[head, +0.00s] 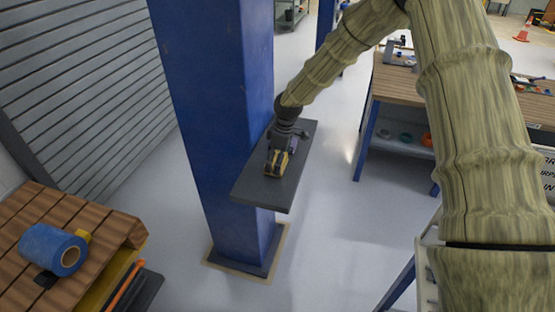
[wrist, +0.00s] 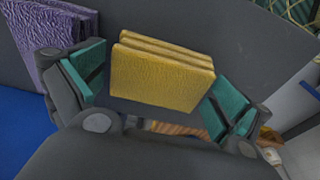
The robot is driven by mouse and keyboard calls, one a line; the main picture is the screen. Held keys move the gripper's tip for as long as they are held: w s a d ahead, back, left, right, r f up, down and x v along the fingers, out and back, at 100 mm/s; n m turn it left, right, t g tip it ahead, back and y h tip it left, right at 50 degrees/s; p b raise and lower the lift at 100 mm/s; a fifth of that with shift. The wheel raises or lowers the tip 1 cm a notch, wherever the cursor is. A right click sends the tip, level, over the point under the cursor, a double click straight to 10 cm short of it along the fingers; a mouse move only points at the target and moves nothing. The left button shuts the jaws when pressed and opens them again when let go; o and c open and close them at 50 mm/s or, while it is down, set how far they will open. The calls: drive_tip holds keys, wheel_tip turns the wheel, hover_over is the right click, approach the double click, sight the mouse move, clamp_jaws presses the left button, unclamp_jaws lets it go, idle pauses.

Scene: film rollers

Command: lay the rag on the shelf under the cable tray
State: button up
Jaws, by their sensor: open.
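A yellow folded rag (wrist: 160,75) with a textured surface lies on the dark grey shelf (wrist: 240,45), between the teal finger pads of my gripper (wrist: 157,88). The jaws are open; a gap shows at the left pad, and I cannot tell whether the right pad touches the rag. In the head view the rag (head: 275,164) is on the shelf (head: 256,190) beside the blue column (head: 215,100), with my gripper (head: 281,152) just above it. I cannot make out a cable tray.
A purple textured cloth (wrist: 60,32) lies left of the jaws. A tan-handled tool (wrist: 175,129) shows partly behind my gripper. A wooden workbench (head: 400,88) stands right; a blue tape roll (head: 52,248) sits on slatted wood at lower left.

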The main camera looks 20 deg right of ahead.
drive_tip(key=shift+r, duration=0.15)
wheel_tip(320, 180, up, 12)
drive_tip(key=s+d+b, duration=0.1)
drive_tip(key=b, duration=0.2)
drive_tip(key=shift+d+b, duration=0.25)
drive_tip(key=shift+b, duration=0.1)
drive_tip(key=shift+s+f, duration=0.1)
drive_tip(key=shift+f, duration=0.15)
